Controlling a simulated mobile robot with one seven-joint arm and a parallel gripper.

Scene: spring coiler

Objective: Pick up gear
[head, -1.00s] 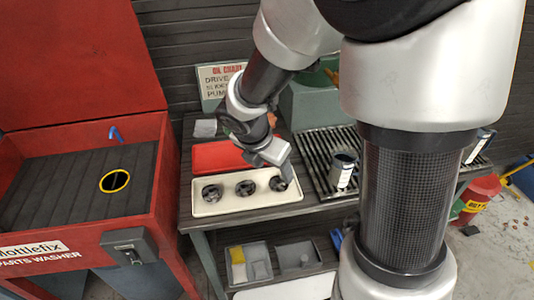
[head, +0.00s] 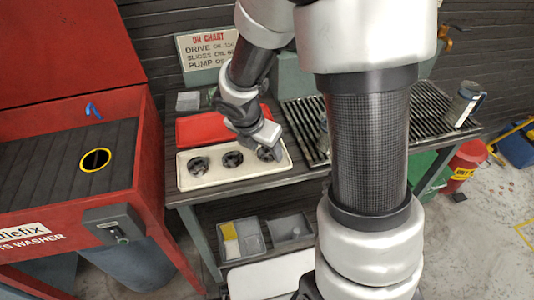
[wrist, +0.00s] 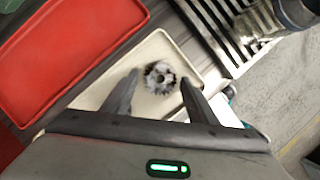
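Three dark gears lie in a row on a cream tray (head: 216,184): the left gear (head: 199,165), the middle gear (head: 233,159) and the right gear (head: 266,155). My gripper (head: 275,149) is over the right gear and partly hides it in the head view. In the wrist view my gripper (wrist: 160,76) is open, with one finger on each side of a grey toothed gear (wrist: 161,71). I see gaps between both fingers and the gear. I cannot tell how far the fingertips are above the tray.
A red tray (head: 197,128) lies behind the cream one. A slatted rack (head: 299,119) is to the right, with a metal mug (head: 463,103) on its far end. A red parts washer (head: 150,155) stands left of the bench. Bins sit on the lower shelf (head: 268,235).

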